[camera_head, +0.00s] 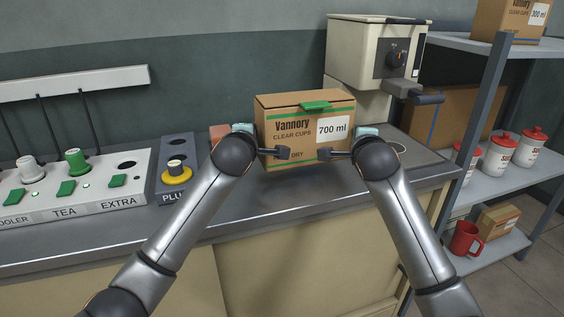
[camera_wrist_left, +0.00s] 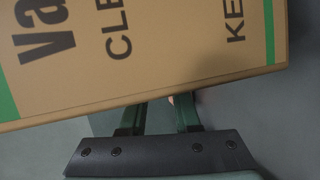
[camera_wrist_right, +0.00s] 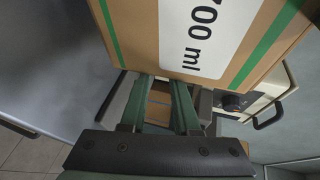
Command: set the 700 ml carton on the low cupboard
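The 700 ml carton (camera_head: 290,123), a brown Vannory clear-cups box with green stripes, is between my two grippers, level and upright, with a shadow on the counter below it. My left gripper (camera_head: 244,130) is at its left side and my right gripper (camera_head: 366,132) at its right side. The carton also fills the upper left wrist view (camera_wrist_left: 150,60) and right wrist view (camera_wrist_right: 140,35). Both finger pairs show a gap with no carton between them; exact contact is hidden. I cannot identify a separate low cupboard; the steel-topped counter (camera_head: 235,210) has cream cupboard fronts (camera_head: 290,260).
A cream machine (camera_head: 355,50) stands behind the carton to the right. A button panel (camera_head: 75,188) and a PLU panel (camera_head: 176,170) occupy the counter's left. A shelf rack (camera_head: 490,185) at right bears red-lidded jars (camera_head: 499,155), a red mug (camera_head: 464,238) and cartons.

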